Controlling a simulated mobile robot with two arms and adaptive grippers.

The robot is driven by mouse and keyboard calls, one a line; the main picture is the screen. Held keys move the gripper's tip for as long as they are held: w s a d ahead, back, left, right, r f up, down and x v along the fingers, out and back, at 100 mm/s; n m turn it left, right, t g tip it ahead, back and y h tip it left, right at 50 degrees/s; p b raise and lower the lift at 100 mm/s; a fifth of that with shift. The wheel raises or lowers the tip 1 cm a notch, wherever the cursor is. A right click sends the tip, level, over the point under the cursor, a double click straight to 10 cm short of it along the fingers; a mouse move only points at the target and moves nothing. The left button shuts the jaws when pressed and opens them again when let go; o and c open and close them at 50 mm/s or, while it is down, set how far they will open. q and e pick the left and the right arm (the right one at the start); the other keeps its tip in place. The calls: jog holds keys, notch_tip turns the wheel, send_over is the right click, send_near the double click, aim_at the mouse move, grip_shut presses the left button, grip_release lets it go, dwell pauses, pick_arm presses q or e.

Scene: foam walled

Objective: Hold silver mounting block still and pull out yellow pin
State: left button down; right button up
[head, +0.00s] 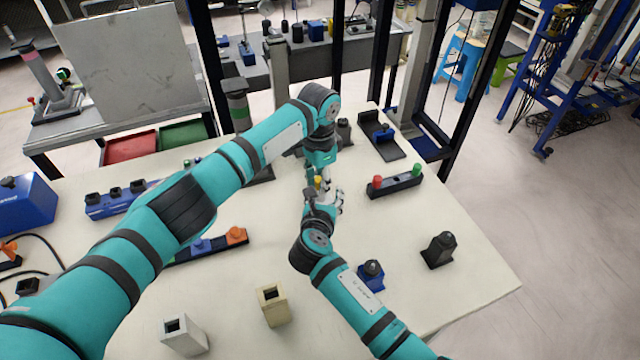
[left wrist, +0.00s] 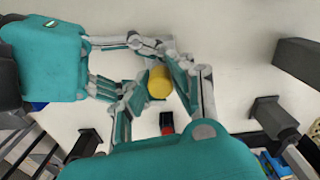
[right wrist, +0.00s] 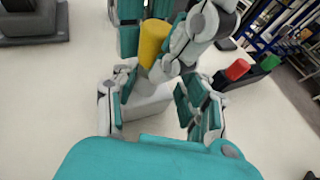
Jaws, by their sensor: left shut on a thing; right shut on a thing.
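The yellow pin (head: 318,182) is near the middle of the table. In the left wrist view the yellow pin (left wrist: 159,83) is between the fingers of my left gripper (left wrist: 160,88), which is shut on it from above. In the right wrist view the yellow pin (right wrist: 153,42) stands over the silver mounting block (right wrist: 150,103). My right gripper (right wrist: 160,112) is shut on the block from the side. Fingers cover where pin and block meet, so I cannot tell how deep the pin sits. In the head view the arms mostly hide the block.
A black rack with red and green pieces (head: 395,185) is right of the grippers. Bare tabletop lies on the right.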

aim_at(320, 179)
pick_arm(q)
notch_tip(320, 179, up, 9)
jog(key=shift+r, duration=0.2)
pick_arm(e)
jog(key=shift+f, duration=0.1)
jog(key=o, duration=1.3)
